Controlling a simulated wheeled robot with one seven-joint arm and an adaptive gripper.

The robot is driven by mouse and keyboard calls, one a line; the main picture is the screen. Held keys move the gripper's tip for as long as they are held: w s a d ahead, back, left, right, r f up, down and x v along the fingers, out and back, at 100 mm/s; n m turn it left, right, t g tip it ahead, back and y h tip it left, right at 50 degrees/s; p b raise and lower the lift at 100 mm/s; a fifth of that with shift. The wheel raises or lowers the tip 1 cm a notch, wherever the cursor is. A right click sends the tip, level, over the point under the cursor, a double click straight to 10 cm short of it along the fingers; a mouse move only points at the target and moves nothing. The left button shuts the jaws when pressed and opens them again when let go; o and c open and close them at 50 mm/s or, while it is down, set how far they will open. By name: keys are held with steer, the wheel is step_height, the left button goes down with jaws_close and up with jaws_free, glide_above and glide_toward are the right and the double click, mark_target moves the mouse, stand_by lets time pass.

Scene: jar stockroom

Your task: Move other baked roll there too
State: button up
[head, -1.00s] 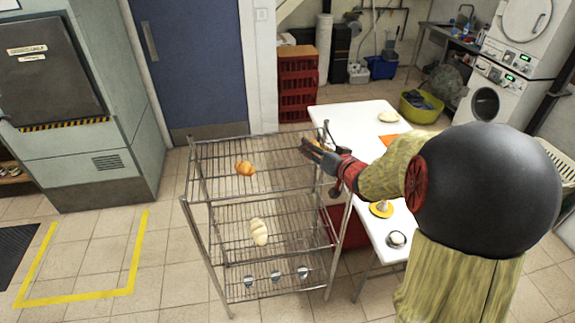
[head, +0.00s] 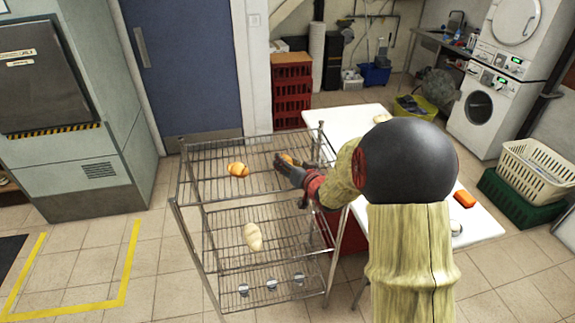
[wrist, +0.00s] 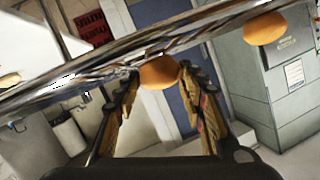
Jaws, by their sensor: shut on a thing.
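A golden-brown baked roll (head: 238,169) rests on the top shelf of the wire rack (head: 181,205); it also shows at the upper right of the wrist view (wrist: 264,28). My gripper (head: 284,165) is over the right part of that top shelf, shut on another baked roll (head: 289,158). In the wrist view the held roll (wrist: 160,73) sits between the fingertips of my gripper (wrist: 159,75). My gripper is to the right of the resting roll, apart from it. I cannot tell whether the held roll touches the shelf.
A pale loaf (head: 253,237) lies on the middle shelf, and several small things stand on the bottom one. A white table (head: 345,121) adjoins the rack's right side, with an orange item (head: 464,199) on it. Red crates (head: 292,92) stand behind. The floor at left is clear.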

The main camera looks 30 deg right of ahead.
steer(key=shift+f, duration=0.1)
steer(key=o, duration=1.1)
steer(key=shift+o, duration=0.2)
